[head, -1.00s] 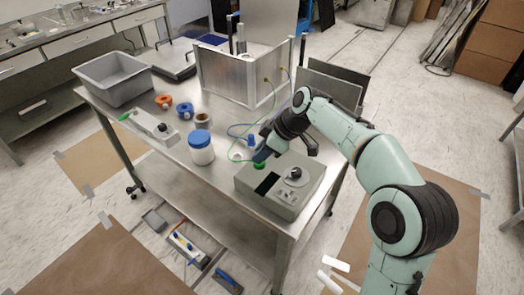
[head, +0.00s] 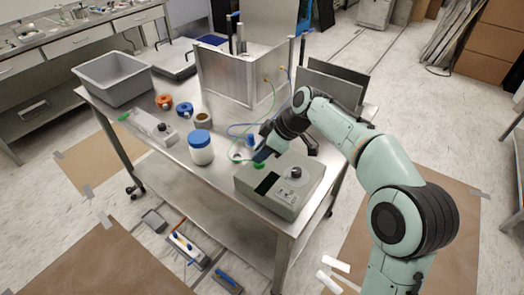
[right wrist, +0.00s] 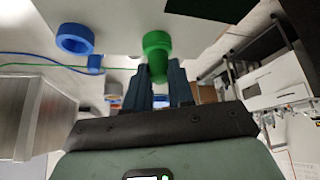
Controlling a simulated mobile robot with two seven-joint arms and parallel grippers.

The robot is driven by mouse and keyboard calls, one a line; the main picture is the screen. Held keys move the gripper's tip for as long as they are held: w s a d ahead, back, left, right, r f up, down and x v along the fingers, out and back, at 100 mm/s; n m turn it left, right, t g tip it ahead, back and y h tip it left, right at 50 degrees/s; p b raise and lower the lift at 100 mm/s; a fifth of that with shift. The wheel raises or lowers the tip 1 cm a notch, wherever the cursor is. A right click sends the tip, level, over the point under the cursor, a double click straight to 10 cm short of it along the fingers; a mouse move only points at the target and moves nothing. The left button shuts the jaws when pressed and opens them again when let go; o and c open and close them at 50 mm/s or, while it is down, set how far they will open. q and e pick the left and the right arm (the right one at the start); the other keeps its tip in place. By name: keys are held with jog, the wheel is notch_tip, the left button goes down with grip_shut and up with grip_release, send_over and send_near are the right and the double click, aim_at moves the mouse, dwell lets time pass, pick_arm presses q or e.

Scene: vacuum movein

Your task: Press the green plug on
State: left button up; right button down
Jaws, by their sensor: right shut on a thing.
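My right gripper (head: 264,154) is at the back left corner of the grey box (head: 272,203), which has a dark display and a black knob. It is shut on the green plug (right wrist: 160,62), which shows between the fingers in the right wrist view. The plug's wide green end is close to the pale panel (right wrist: 215,30); I cannot tell whether it is fully seated. In the head view, only a little green (head: 258,165) shows beneath the fingers. A green cable (head: 247,132) runs from the metal enclosure (head: 225,75) towards it. My left gripper is not in view.
A white jar with a blue lid (head: 200,148) stands left of the box. A grey bin (head: 112,85) is at the table's far left. A blue cable (head: 238,126) lies behind my gripper.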

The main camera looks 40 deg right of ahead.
jog(key=shift+s+f, duration=0.1)
jog(key=shift+f, duration=0.25)
jog(key=c, duration=1.1)
grip_release()
jog(key=shift+o, duration=1.1)
jog(key=shift+r, duration=0.1)
jog(key=o, duration=0.5)
jog(key=shift+c, duration=0.2)
jog(key=shift+r, duration=0.15)
